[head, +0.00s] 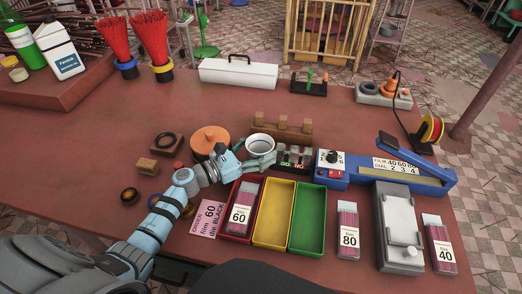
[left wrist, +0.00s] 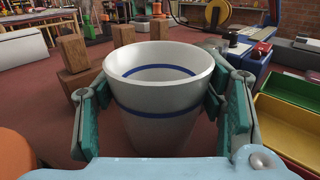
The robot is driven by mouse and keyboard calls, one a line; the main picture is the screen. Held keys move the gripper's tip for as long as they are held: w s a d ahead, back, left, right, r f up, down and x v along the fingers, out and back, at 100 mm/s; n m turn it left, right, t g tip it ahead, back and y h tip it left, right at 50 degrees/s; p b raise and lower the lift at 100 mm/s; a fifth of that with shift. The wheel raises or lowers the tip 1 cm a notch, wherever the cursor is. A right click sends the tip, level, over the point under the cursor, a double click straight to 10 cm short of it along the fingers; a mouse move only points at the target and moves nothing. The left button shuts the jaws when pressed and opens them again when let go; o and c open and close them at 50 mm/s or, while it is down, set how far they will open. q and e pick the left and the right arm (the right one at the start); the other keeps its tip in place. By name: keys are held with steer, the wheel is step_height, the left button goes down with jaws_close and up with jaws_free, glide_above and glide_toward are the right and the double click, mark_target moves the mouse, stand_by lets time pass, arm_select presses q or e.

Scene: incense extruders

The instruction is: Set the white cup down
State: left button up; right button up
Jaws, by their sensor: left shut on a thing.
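The white cup (head: 260,146) has a blue band and stands upright, open end up. In the left wrist view the cup (left wrist: 158,100) fills the middle, between the two green finger pads. My left gripper (head: 262,160) is shut on the cup, with a finger on each side of it. The cup's base is hidden in the head view, so I cannot tell whether it touches the table (head: 90,165). My right gripper does not show in either view.
An orange lidded pot (head: 210,141) is close to the left of the cup. Wooden blocks (head: 283,126) stand behind it. The red (head: 232,238), yellow (head: 273,213) and green trays (head: 308,218) lie in front. A blue device (head: 385,172) is to the right.

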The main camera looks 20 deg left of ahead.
arm_select(q)
steer(key=shift+f, duration=0.2)
steer(key=o, duration=1.3)
steer(key=shift+o, duration=0.2)
